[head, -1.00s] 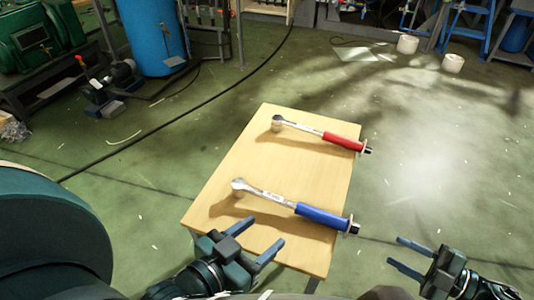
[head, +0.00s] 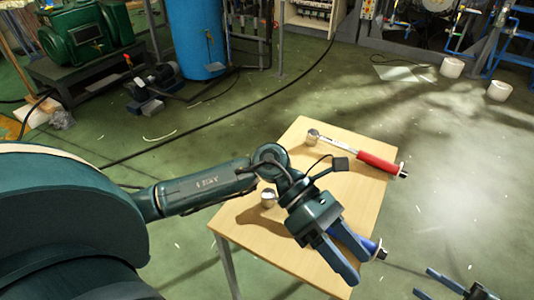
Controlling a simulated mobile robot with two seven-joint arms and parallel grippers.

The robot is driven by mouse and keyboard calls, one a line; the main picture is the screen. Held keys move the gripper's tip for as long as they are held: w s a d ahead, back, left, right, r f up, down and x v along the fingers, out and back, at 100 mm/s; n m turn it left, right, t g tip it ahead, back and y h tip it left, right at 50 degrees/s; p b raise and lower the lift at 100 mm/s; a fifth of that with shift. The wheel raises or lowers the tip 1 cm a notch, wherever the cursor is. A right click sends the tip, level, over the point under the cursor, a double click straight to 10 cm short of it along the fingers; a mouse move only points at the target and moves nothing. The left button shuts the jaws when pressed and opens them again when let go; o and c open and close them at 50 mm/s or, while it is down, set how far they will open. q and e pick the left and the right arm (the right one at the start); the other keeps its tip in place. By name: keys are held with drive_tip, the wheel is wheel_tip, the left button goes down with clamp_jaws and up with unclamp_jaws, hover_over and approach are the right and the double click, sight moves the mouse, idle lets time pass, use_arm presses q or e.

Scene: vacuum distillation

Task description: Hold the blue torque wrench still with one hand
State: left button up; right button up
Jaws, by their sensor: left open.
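The blue torque wrench lies on the small wooden table. Its metal head (head: 268,198) shows left of my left gripper, and part of its blue handle (head: 362,243) shows at the right. My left gripper (head: 356,267) is open above the handle and covers the middle of the wrench. Its fingers point down and to the right, and I cannot tell whether they touch the handle. My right gripper (head: 422,281) is open and empty at the bottom right, off the table and partly cut off by the frame.
A red-handled torque wrench (head: 377,162) lies at the far side of the wooden table (head: 290,245). Green floor surrounds the table. Green machinery (head: 82,38), a blue tank (head: 190,38) and white buckets (head: 452,67) stand farther back.

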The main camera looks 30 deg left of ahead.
use_arm(q)
drive_tip(key=w+a+f+m+y, duration=0.2)
drive_tip(key=w+a+y, duration=0.1)
drive_tip(key=a, duration=0.1)
drive_tip(key=t+y, duration=0.4)
drive_tip(key=y, duration=0.6)
hover_over(267, 192)
drive_tip(key=shift+m, duration=0.4)
wheel_tip(267, 192, down, 12)
drive_tip(key=shift+r, duration=0.15)
clamp_jaws()
